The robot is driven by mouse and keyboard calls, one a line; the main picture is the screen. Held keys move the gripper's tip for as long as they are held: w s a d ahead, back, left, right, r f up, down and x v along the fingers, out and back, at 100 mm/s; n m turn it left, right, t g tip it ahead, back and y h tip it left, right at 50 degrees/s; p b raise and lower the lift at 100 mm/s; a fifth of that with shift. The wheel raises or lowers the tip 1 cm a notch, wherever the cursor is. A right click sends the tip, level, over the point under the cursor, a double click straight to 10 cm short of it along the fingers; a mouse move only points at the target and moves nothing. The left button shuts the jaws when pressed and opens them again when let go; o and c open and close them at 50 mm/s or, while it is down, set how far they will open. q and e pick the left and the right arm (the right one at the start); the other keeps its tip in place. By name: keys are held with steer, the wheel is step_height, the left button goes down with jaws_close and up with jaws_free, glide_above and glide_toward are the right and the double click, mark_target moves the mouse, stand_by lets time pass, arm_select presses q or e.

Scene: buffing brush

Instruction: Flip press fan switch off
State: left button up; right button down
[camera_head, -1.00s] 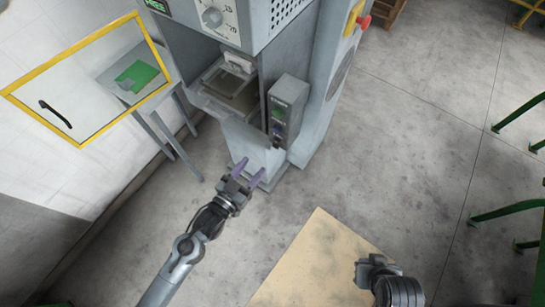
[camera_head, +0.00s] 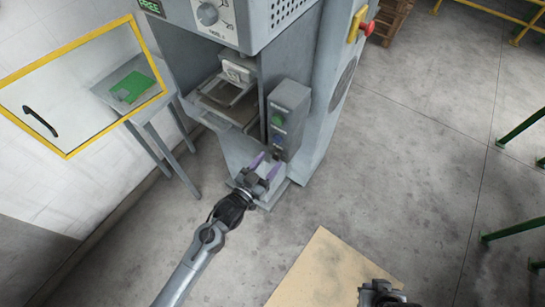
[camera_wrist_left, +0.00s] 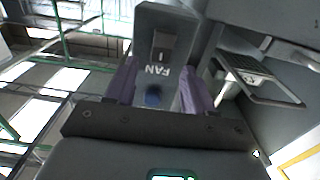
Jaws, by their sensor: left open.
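The press (camera_head: 235,100) stands at top centre with a grey control box (camera_head: 290,105) on its front, carrying green and blue buttons. In the left wrist view the fan switch (camera_wrist_left: 163,46) is a dark rocker above the upside-down word FAN. My left gripper (camera_head: 266,165) is open and empty, its purple fingers just below and in front of the box's lower end. In the left wrist view its fingers (camera_wrist_left: 160,82) stand either side of the box, with a blue button between them. Contact cannot be told. My right gripper (camera_head: 385,292) is partly in view at the bottom edge; its fingers do not show.
A yellow-framed clear door (camera_head: 85,85) is swung out at left, near a small grey table with a green item (camera_head: 131,86). A tan board (camera_head: 325,270) lies at lower centre. A red knob (camera_head: 369,28) sticks out at the press's right side.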

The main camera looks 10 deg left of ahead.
mark_target(276, 155)
arm_select(q)
steer(key=shift+x, duration=1.45)
steer(key=shift+c, duration=0.4)
